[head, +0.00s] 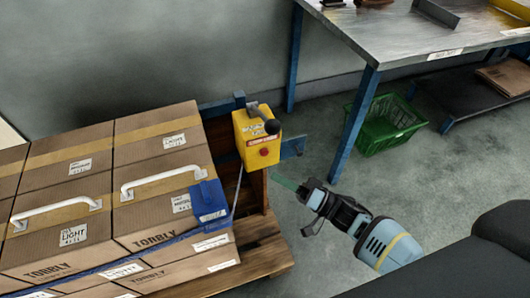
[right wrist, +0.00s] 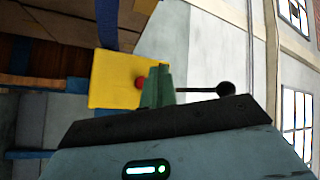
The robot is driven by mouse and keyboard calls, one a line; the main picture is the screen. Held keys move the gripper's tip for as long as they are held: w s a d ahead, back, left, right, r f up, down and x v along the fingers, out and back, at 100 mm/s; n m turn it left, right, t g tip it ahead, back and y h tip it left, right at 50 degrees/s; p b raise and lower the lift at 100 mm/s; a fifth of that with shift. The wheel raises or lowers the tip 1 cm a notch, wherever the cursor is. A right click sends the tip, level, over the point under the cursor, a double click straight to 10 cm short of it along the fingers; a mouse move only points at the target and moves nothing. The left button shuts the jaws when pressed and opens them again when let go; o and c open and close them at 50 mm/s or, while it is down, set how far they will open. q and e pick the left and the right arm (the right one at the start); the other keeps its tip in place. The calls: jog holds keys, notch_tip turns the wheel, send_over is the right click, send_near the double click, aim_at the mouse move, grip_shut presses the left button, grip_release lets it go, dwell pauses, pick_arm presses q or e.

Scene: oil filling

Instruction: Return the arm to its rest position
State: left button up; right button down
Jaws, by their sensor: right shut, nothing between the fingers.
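My right gripper (head: 287,184) is in the head view, right of a yellow box (head: 255,136) with a red button (head: 264,152) and a dark lever with a black knob (head: 272,126). The green fingertips are closed together with nothing between them and appear apart from the box. In the right wrist view the shut fingers (right wrist: 158,88) overlap the yellow box (right wrist: 110,82), and the lever knob (right wrist: 226,89) shows to their right. My left gripper is not in view.
Stacked cartons (head: 160,152) with white handles stand on a wooden pallet (head: 262,245) at left; a blue box (head: 208,203) hangs at their corner. A metal table (head: 400,35) stands at upper right with a green crate (head: 385,125) near its leg. The floor between is clear.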

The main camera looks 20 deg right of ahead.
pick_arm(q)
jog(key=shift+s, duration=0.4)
